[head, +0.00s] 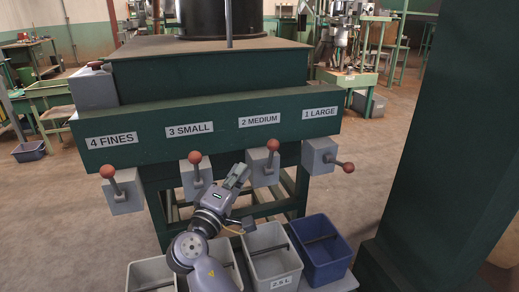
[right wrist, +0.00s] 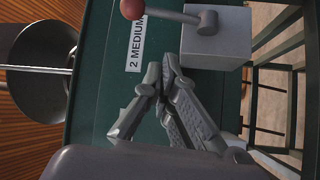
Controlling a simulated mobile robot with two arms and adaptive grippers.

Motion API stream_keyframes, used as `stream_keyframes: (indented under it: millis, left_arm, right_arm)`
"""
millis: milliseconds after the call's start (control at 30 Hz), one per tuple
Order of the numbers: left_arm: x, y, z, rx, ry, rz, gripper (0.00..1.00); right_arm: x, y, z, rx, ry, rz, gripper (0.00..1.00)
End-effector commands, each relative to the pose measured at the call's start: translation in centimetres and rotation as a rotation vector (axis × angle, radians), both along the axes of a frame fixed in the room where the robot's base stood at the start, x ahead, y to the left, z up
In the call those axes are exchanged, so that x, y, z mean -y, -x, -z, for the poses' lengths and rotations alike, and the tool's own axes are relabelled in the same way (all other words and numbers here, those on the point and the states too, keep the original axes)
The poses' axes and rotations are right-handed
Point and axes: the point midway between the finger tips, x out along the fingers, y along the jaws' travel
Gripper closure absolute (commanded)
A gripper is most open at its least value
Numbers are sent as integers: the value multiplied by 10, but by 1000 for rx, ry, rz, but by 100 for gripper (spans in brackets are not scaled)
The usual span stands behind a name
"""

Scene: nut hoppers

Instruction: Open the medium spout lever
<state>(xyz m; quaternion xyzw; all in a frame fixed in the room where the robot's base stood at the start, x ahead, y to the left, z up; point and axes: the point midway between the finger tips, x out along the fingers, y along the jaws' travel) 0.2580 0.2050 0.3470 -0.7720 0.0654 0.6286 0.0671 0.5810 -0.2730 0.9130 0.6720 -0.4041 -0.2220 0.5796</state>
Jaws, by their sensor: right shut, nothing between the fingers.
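The medium spout (head: 262,167) is a grey box under the "2 MEDIUM" label (head: 260,120). Its lever stands up, with the red ball (head: 273,145) at the top. In the right wrist view the red ball (right wrist: 132,8), lever rod (right wrist: 172,14) and grey box (right wrist: 217,38) show at the top. My right gripper (head: 238,174) is just left of the medium spout in the head view. Its fingers (right wrist: 163,75) are shut and empty, apart from the lever. My left gripper is not in view.
The large lever (head: 348,167) points right. Grey bins (head: 271,238) and a blue bin (head: 322,262) sit below. A dark green post (head: 430,130) stands at right.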

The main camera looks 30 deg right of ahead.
Motion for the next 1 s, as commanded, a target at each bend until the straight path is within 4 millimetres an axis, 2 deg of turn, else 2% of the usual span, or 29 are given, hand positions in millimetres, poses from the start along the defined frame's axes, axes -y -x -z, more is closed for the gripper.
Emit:
stream_keyframes:
  millis: [33,133,567,767,1000]
  left_arm:
    - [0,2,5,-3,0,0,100]
    - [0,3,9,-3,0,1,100]
    - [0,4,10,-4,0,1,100]
    - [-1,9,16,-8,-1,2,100]
    - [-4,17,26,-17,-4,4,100]
  right_arm:
    - [-4,-3,-11,11,31,7,100]
    - [-7,-5,-23,21,68,16,100]
    - [-4,-7,-26,22,76,20,100]
    - [19,-22,-34,24,77,21,100]
    - [61,-51,-46,22,77,22,100]
